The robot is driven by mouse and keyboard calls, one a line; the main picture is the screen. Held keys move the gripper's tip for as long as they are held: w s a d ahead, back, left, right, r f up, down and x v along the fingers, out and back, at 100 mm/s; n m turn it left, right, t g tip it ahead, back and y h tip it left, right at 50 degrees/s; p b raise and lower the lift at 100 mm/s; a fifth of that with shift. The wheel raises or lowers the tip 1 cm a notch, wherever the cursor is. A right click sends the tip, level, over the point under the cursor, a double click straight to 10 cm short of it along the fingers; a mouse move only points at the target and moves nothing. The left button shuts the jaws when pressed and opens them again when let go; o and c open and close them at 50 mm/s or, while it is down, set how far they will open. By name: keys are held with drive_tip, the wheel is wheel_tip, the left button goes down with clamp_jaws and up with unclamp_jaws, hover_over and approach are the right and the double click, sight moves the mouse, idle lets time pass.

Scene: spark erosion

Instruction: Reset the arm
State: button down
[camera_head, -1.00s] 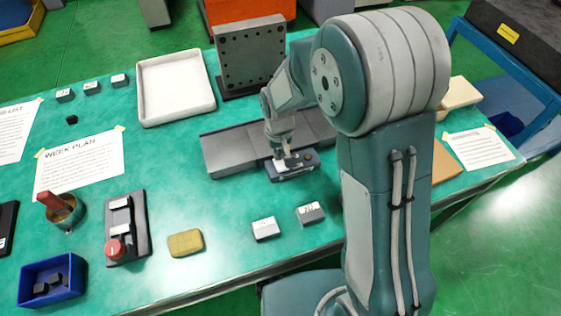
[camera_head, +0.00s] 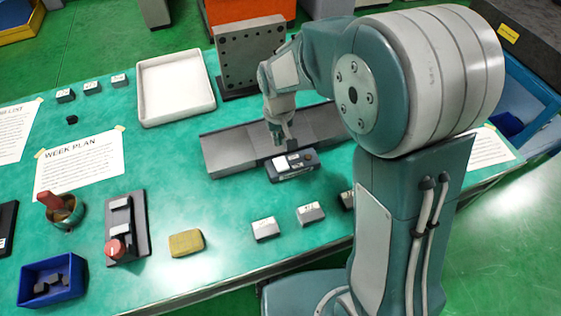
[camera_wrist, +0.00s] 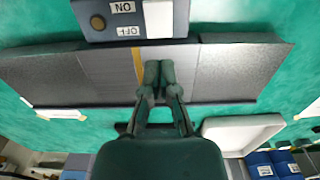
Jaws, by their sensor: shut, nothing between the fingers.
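My gripper (camera_head: 278,136) is shut and empty. In the head view it hangs over the grey rail-like plate (camera_head: 225,150), just behind a small dark switch box (camera_head: 292,164). In the wrist view my gripper (camera_wrist: 159,78) has its fingertips together above the grey plate (camera_wrist: 235,72). The switch box (camera_wrist: 180,22) shows there at the top, with ON and OFF labels and a white rocker, apart from the fingers. My arm reaches in from the right of the head view and hides part of the table.
A white tray (camera_head: 143,93) and an upright perforated plate (camera_head: 246,60) stand at the back. Small grey blocks (camera_head: 264,228) sit near the front edge. A blue bin (camera_head: 52,297), a cup (camera_head: 77,212) and a red-knobbed device (camera_head: 113,249) are at left.

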drive_tip(key=shift+r, duration=0.1)
idle(0.4)
drive_tip(key=s+d+r+m+t, duration=0.1)
drive_tip(key=s+d+r+t, duration=0.1)
drive_tip(key=s+d+r, duration=0.4)
drive_tip(key=s+d+r+m+t, duration=0.2)
drive_tip(key=s+d+r, duration=0.4)
drive_tip(key=s+r, duration=0.5)
drive_tip(key=shift+s+d+t, duration=0.35)
drive_tip(key=shift+s+t, duration=0.45)
drive_tip(key=shift+s, duration=0.3)
drive_tip(key=shift+r, duration=0.1)
